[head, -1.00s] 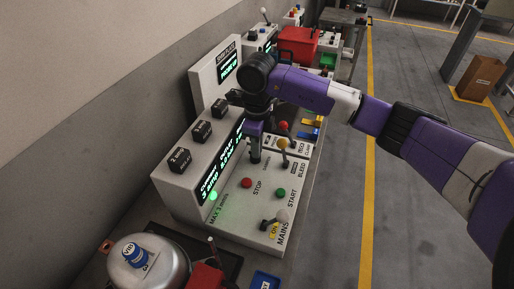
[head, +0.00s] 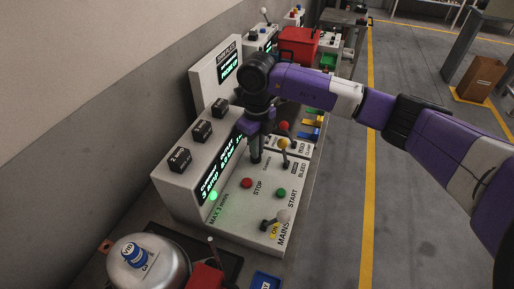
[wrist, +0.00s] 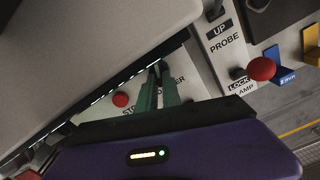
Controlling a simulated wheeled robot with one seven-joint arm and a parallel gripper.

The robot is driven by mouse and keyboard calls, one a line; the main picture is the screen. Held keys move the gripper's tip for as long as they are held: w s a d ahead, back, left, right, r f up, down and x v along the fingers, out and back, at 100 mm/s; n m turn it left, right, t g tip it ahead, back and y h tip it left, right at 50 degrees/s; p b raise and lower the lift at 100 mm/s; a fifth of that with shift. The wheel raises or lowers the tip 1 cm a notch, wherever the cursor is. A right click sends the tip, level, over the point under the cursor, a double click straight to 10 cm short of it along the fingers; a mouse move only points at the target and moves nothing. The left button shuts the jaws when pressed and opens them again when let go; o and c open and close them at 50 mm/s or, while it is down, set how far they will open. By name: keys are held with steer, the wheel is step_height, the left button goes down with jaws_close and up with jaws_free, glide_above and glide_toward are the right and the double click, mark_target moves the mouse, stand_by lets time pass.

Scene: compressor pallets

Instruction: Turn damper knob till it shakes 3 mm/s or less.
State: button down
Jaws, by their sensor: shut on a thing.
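A sloped white console carries the damper knob (head: 256,160), a small dark piece below my fingers, mostly hidden by them. My gripper (head: 256,150) points down at the console and is shut on the knob. In the wrist view the narrow gripper fingers (wrist: 157,75) come together over the white panel, and the knob itself cannot be made out. The console's display (head: 222,166) has lit text too small to read surely. A green lamp (head: 213,196) glows beside the label "MAX 3 mm/s".
A red STOP button (head: 247,183), green START button (head: 280,193) and MAINS lever (head: 275,221) are in front of my gripper. Red-tipped and yellow-tipped levers (head: 283,134) stand close on the right. A metal tank (head: 145,268) is front left.

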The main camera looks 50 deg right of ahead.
steer(key=c, duration=1.5)
jaws_free()
steer(key=shift+r, duration=0.1)
step_height(320, 180, up, 8)
steer(key=shift+f+b, duration=0.15)
steer(key=shift+b, duration=0.35)
